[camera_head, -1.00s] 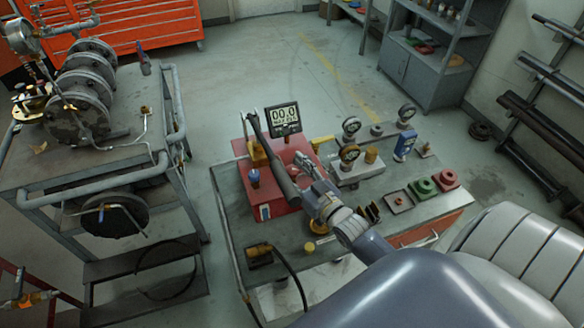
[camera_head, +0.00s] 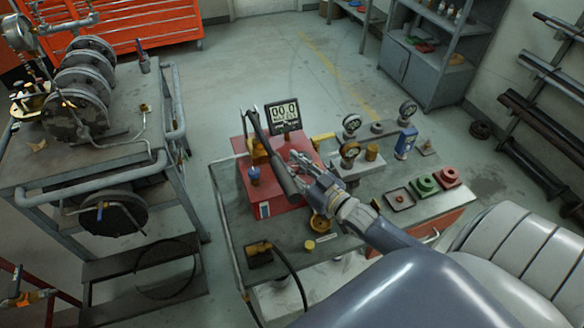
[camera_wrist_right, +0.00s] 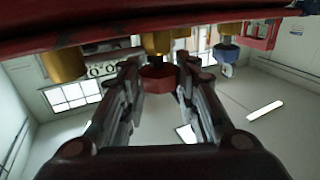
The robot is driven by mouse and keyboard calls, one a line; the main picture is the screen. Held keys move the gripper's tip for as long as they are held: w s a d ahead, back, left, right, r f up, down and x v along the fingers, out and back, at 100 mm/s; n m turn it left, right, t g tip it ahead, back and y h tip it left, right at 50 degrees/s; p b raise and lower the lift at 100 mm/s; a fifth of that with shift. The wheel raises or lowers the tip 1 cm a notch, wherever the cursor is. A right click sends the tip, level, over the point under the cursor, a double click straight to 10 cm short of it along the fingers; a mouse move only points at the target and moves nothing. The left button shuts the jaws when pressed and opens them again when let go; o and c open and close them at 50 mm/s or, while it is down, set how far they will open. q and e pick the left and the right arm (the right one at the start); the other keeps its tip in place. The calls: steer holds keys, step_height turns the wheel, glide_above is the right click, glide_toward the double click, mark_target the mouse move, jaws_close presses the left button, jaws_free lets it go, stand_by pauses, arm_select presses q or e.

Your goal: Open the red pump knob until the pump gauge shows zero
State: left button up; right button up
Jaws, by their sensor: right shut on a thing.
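The red pump (camera_head: 268,196) stands on the bench, with a dark lever handle (camera_head: 272,152) above it. My right gripper (camera_head: 301,167) is at the right side of the pump, beside the lever. In the right wrist view, the red knob (camera_wrist_right: 157,78) sits between the fingertips of my right gripper (camera_wrist_right: 158,69), which are shut on it. The head view hides the knob behind the fingers. My left gripper is not in view.
A black hose (camera_head: 290,268) runs off the front. A grey cart (camera_head: 75,170) stands left, with open floor between.

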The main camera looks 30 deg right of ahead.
steer(key=shift+f+n+g+y+b, duration=0.2)
steer(key=shift+n+g+y+b, duration=0.1)
steer(key=shift+n+y+b, duration=0.6)
steer(key=n+g+y+b, duration=0.2)
steer(key=y+b, duration=0.1)
steer(key=b, duration=0.1)
steer(key=n+g+y+b, duration=0.1)
steer(key=n+y+b, duration=0.1)
steer(key=y+b, duration=0.2)
steer(key=shift+n+g, duration=0.4)
steer(key=shift+r+n+g+y+b, duration=0.15)
steer(key=shift+n+g+y+b, duration=0.45)
steer(key=shift+b, duration=0.45)
steer(key=o, duration=1.1)
